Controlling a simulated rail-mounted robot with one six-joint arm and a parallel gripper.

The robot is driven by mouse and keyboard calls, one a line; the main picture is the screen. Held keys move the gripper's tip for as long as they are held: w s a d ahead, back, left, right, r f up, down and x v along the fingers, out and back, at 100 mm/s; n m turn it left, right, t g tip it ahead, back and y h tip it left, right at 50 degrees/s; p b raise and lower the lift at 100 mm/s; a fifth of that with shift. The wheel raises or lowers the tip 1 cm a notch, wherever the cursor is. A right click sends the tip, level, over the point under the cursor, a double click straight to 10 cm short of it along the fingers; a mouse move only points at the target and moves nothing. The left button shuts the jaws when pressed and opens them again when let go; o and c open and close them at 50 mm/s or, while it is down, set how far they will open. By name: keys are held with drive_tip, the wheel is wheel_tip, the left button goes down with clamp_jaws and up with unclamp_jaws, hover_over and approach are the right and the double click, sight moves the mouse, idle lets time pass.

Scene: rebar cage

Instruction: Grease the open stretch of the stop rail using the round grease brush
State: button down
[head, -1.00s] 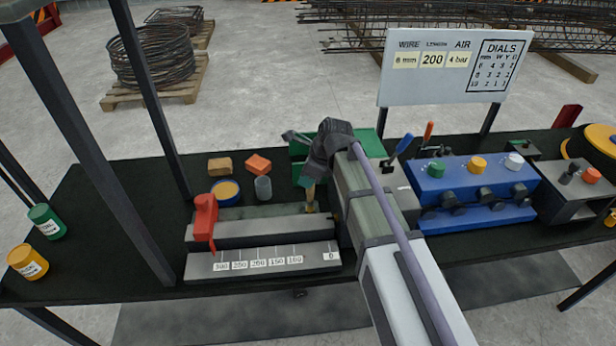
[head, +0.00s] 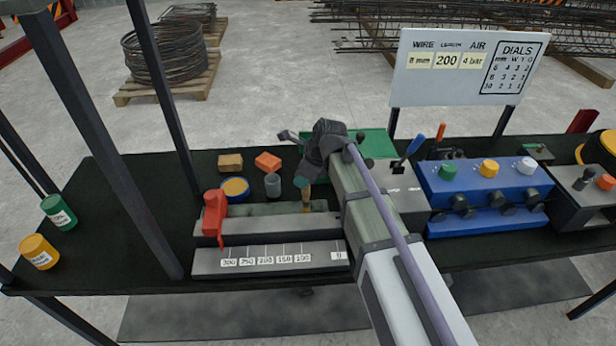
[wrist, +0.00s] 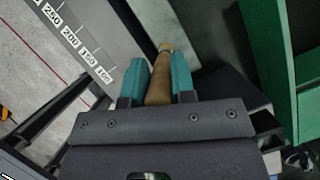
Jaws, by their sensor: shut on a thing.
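The stop rail (head: 270,228) is a long grey bar on the bench, behind a sloped scale plate (head: 265,262) marked 300 to 0. A red stop (head: 214,214) sits at its left end. My gripper (head: 303,182) is over the rail's right part, pointing down. In the wrist view its teal fingers (wrist: 156,82) are shut on the wooden handle of the round grease brush (wrist: 161,75). In the head view the brush (head: 306,200) hangs down at the rail's back edge. Its bristles are hidden or too small to make out, so I cannot tell whether they touch.
Behind the rail stand a yellow-topped blue tin (head: 235,188), a grey cup (head: 273,186) and two blocks, one orange (head: 268,161). A green tray (head: 372,143) lies behind my arm. A blue valve unit (head: 485,190) stands to the right.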

drive_tip(key=s+a, duration=0.1)
drive_tip(key=a, duration=0.9)
drive_tip(key=shift+s, duration=0.25)
idle(0.3)
drive_tip(key=w+d, duration=0.2)
drive_tip(key=d, duration=1.2)
idle(0.9)
drive_tip(key=shift+a+f, duration=0.1)
drive_tip(key=shift+a, duration=0.05)
